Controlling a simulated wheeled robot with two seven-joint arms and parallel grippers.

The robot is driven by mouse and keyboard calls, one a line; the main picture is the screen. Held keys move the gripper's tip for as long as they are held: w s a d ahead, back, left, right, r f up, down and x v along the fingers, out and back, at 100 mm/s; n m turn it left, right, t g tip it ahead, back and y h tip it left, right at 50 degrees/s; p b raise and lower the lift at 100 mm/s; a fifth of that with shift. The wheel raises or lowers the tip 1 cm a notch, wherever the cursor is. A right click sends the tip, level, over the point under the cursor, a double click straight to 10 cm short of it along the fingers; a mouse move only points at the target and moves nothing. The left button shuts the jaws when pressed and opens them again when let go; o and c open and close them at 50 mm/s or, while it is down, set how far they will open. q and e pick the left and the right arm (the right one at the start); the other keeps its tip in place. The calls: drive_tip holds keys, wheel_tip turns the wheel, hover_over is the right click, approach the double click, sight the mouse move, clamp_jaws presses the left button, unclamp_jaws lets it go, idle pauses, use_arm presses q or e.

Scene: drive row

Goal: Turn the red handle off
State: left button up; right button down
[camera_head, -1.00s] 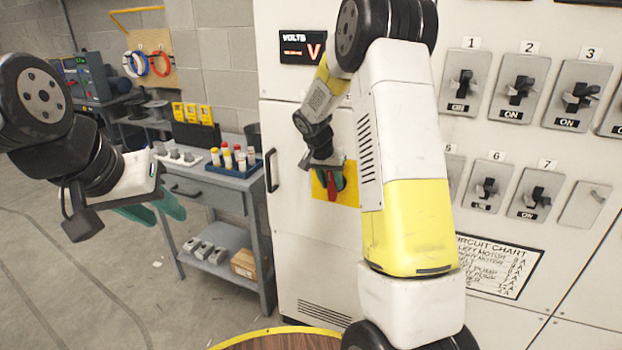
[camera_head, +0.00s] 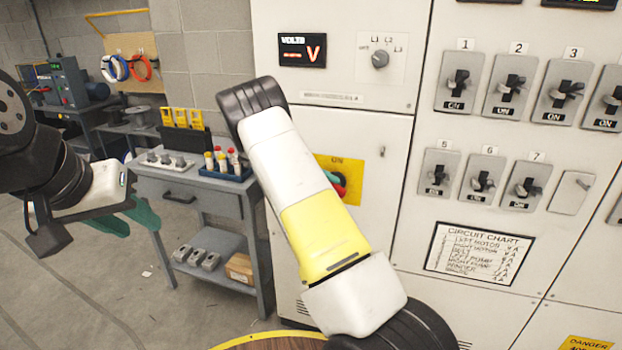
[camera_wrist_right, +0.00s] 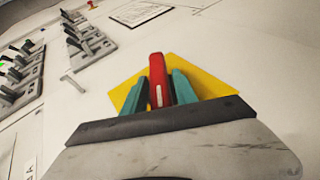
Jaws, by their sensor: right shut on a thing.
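The red handle (camera_head: 341,190) sits on a yellow plate (camera_head: 352,168) marked ON, on the white cabinet. In the head view my right arm hides most of the handle, so its angle is hard to tell. In the right wrist view the red handle (camera_wrist_right: 157,82) stands between the two teal fingers of my right gripper (camera_wrist_right: 158,92), which is shut on it. The yellow plate (camera_wrist_right: 208,82) lies behind. In the head view only a bit of the right gripper (camera_head: 332,177) shows. My left gripper (camera_head: 128,217) is open and empty, left of the workbench.
Rows of grey switches (camera_head: 510,87) and a circuit chart (camera_head: 484,252) are on the panel to the right. A selector knob (camera_head: 380,59) is above the plate. A grey workbench (camera_head: 215,212) with small parts stands left of the cabinet. Open floor lies in front of it.

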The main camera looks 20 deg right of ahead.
drive_tip(key=n+g+h, duration=0.1)
drive_tip(key=h, duration=0.1)
drive_tip(key=f+h, duration=0.1)
drive_tip(key=h, duration=0.2)
drive_tip(key=shift+w+a+f+n+g, duration=0.1)
drive_tip(key=shift+a+n+g, duration=0.1)
drive_tip(key=shift+n+g, duration=0.2)
drive_tip(key=shift+h, duration=0.4)
drive_tip(key=c, duration=1.2)
unclamp_jaws()
drive_tip(key=w+a, duration=0.1)
drive_tip(key=a, duration=0.6)
drive_tip(key=shift+w+a, duration=0.25)
drive_tip(key=shift+f, duration=0.1)
